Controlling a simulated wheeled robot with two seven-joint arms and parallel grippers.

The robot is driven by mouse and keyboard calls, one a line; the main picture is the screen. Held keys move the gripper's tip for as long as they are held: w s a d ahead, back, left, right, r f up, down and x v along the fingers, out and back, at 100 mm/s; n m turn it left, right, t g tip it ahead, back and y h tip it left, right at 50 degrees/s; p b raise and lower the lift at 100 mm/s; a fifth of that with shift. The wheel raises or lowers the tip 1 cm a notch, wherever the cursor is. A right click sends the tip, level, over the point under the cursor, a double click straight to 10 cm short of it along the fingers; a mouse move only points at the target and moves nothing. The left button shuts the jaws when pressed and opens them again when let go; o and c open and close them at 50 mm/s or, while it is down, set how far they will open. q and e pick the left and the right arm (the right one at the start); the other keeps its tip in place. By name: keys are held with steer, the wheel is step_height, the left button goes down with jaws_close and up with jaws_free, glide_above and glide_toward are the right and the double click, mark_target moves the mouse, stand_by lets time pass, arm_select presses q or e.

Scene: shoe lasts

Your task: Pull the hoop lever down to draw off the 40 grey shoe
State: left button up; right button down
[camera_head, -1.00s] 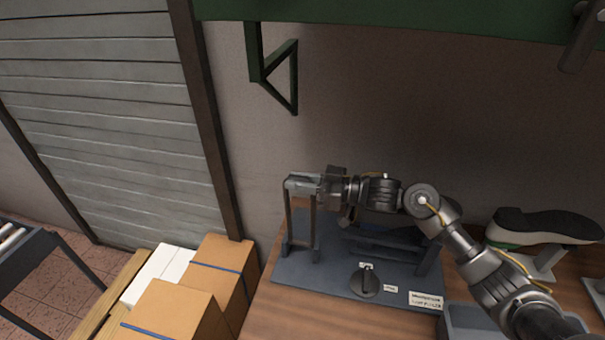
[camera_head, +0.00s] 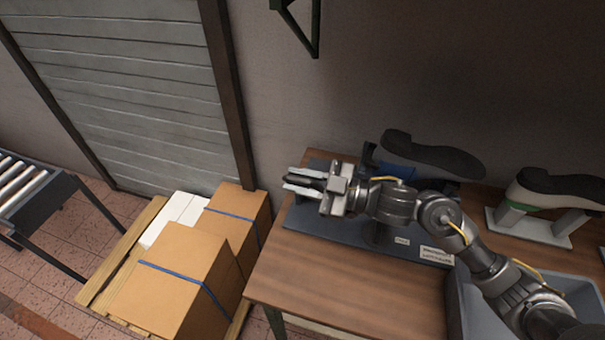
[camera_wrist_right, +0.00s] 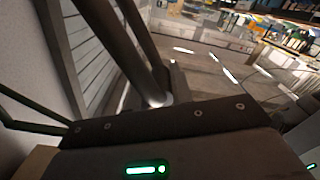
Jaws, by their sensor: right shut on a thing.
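The dark-soled shoe (camera_head: 430,155) sits sole up at the back of the machine, above a blue part (camera_head: 397,172). My arm hides its lower side and what is under it. The machine's dark base plate (camera_head: 310,217) lies on the table. My right gripper (camera_head: 298,181) is shut on the hoop lever (camera_head: 308,182), low over the left end of the base. The fingers hide much of the lever. Two dark bars, which look like the hoop's sides, show in the right wrist view (camera_wrist_right: 125,45). My left gripper is not in view.
Another dark-soled shoe (camera_head: 560,187) rests on a grey stand (camera_head: 527,228) at the right. A grey bin (camera_head: 585,290) is at the front right, partly behind my arm. Cartons (camera_head: 180,285) stand on a pallet to the left. The table's front (camera_head: 340,290) is bare.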

stand_by(0.3)
steer(key=c, duration=1.2)
jaws_free()
steer(key=shift+c, duration=0.2)
steer(key=shift+s+d+f+b, duration=0.15)
steer(key=shift+d+b, duration=0.15)
steer(key=shift+d, duration=0.2)
steer(key=b+v, duration=0.3)
steer(key=v, duration=0.6)
steer(key=shift+a, duration=0.1)
steer(key=shift+s+d, duration=0.15)
steer(key=shift+d, duration=0.35)
